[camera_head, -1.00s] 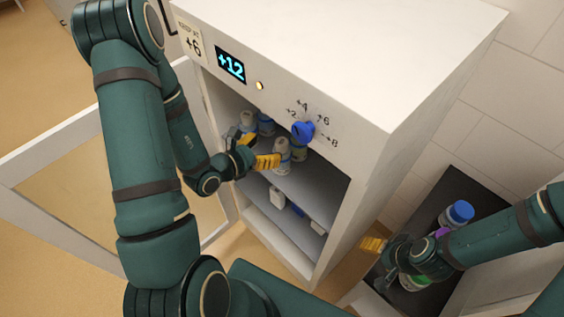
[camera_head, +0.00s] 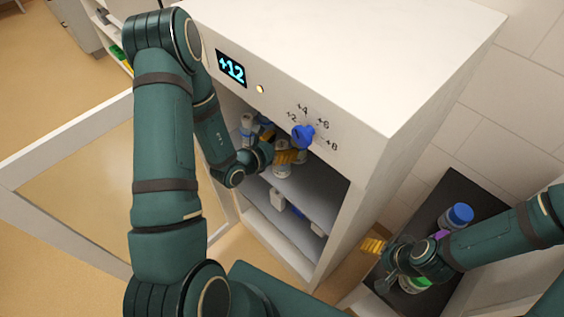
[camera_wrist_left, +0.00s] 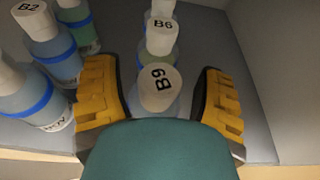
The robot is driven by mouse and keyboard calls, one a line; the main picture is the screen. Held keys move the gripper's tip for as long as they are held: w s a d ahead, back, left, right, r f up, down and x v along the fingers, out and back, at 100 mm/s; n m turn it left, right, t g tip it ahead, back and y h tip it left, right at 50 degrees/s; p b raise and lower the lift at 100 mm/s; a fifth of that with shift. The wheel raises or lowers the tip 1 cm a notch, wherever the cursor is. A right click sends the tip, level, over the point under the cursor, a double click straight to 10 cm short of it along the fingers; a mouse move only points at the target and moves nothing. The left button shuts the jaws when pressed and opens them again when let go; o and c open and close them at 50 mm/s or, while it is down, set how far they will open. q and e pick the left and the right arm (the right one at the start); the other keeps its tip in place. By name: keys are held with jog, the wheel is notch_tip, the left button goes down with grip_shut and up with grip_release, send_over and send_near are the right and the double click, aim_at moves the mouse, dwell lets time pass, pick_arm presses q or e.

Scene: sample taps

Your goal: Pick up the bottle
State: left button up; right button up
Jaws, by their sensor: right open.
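Several bottles with white caps stand on a shelf inside the open cabinet. In the left wrist view, a bottle marked B9 (camera_wrist_left: 160,88) is between the yellow fingers of my left gripper (camera_wrist_left: 158,100), with a gap on each side. In the head view my left gripper (camera_head: 288,156) is inside the cabinet; it partly hides the bottle there (camera_head: 282,172). Bottle B6 (camera_wrist_left: 160,38) stands just beyond B9, and bottle B2 (camera_wrist_left: 45,35) is to the left. My right gripper (camera_head: 384,264) is open beside the dark tray on the right.
The cabinet (camera_head: 400,80) shows +12 on its display (camera_head: 231,69) and has a blue knob (camera_head: 303,136). Its door (camera_head: 62,145) stands open at left. A blue-capped bottle (camera_head: 458,216) stands on the dark tray (camera_head: 462,185). Small boxes lie on the lower shelf.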

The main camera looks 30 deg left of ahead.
pick_arm(q)
grip_shut()
jog(key=shift+r, duration=0.1)
